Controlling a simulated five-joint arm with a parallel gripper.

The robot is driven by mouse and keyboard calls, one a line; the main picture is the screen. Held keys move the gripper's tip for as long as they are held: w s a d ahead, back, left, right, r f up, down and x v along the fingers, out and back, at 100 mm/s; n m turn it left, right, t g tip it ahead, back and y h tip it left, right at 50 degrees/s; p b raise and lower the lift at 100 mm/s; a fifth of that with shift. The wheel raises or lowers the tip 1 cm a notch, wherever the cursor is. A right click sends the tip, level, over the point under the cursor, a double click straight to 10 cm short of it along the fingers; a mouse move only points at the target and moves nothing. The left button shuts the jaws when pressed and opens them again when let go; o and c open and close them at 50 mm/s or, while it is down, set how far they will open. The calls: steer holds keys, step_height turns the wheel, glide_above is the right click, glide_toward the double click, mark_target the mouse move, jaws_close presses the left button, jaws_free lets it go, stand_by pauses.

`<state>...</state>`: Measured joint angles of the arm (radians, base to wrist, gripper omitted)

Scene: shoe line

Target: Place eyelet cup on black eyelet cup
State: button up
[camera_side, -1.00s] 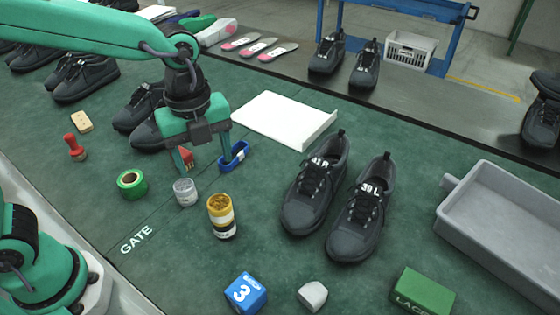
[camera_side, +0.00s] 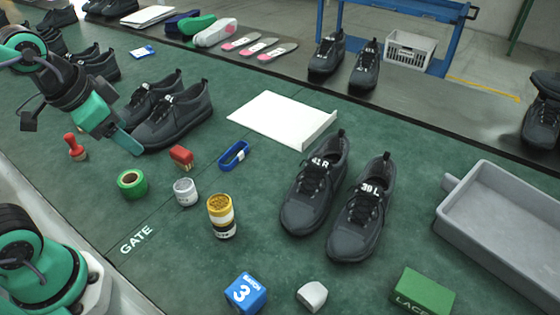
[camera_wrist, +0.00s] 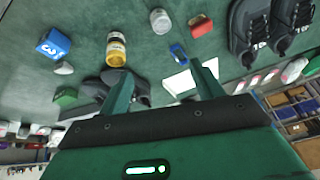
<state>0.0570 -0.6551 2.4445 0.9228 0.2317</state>
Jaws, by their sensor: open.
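A pale grey eyelet cup (camera_side: 185,192) stands alone on the green mat, and it also shows in the wrist view (camera_wrist: 160,20). To its right stands an upright stack of yellow, white and black bands (camera_side: 221,216), with gold eyelets at the top and a dark lower part. The stack also shows in the wrist view (camera_wrist: 116,48). I cannot tell clearly where one cup in the stack ends. My gripper (camera_side: 127,143) is up and left of both, tilted, near the dark shoes. Its two fingers (camera_wrist: 163,78) are spread and empty in the wrist view.
A green tape roll (camera_side: 132,183), red stamp (camera_side: 75,147), red brush (camera_side: 181,157) and blue loop (camera_side: 234,155) lie around the grey cup. A shoe pair (camera_side: 335,200) stands right of the stack. A blue cube (camera_side: 245,294) and white lump (camera_side: 312,295) lie in front.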

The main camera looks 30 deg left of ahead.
steer(key=n, duration=0.1)
steer(key=s+a+n, duration=0.1)
steer(key=n, duration=0.1)
steer(key=shift+s+a+t, duration=0.15)
steer(key=shift+a+t, duration=0.05)
steer(key=shift+t, duration=0.1)
